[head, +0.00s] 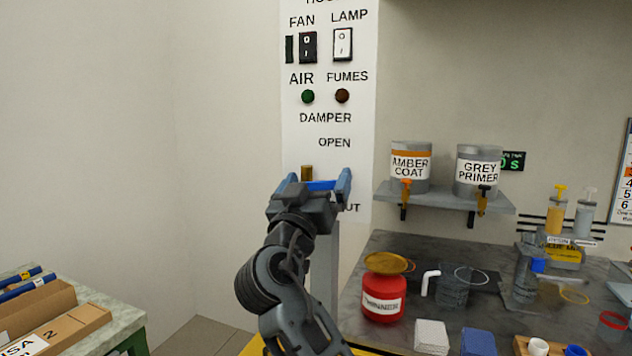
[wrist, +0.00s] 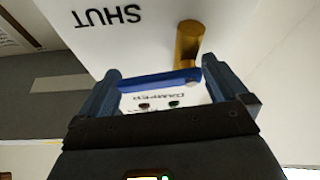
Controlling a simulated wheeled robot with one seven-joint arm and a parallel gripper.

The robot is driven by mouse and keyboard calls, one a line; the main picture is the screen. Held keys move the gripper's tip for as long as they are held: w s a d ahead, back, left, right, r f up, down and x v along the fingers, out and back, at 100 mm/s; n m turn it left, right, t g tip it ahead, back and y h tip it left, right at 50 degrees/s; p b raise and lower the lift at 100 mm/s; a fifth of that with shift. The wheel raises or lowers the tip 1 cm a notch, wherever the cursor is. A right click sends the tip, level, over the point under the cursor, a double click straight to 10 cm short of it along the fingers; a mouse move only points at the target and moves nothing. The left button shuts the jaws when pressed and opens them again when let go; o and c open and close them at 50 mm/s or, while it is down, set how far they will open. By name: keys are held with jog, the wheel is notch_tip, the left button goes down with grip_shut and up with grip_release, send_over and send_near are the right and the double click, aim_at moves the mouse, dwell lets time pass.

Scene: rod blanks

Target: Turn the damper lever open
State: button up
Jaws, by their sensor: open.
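The damper lever is a blue bar (head: 322,185) on a brass pivot (head: 306,173), low on the white wall panel. It points right, roughly level, between the OPEN label above and the partly hidden SHUT label below. My gripper (head: 315,180) is at the lever with its fingers apart. In the wrist view the blue bar (wrist: 160,81) runs across the gap from one finger of my gripper (wrist: 161,70) to the other, with the brass pivot (wrist: 190,42) by the right finger. I cannot tell whether the fingers touch the bar.
The panel (head: 350,100) also has fan and lamp switches, a green AIR light and a dark FUMES light. A shelf (head: 450,199) with two coating cans is to the right. Below it, a bench holds a red thinner can (head: 383,290). Cartons (head: 55,315) sit at lower left.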

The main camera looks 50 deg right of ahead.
jog(key=shift+c, duration=0.2)
jog(key=c, duration=1.2)
jog(key=shift+o, duration=0.2)
jog(key=shift+w, duration=0.1)
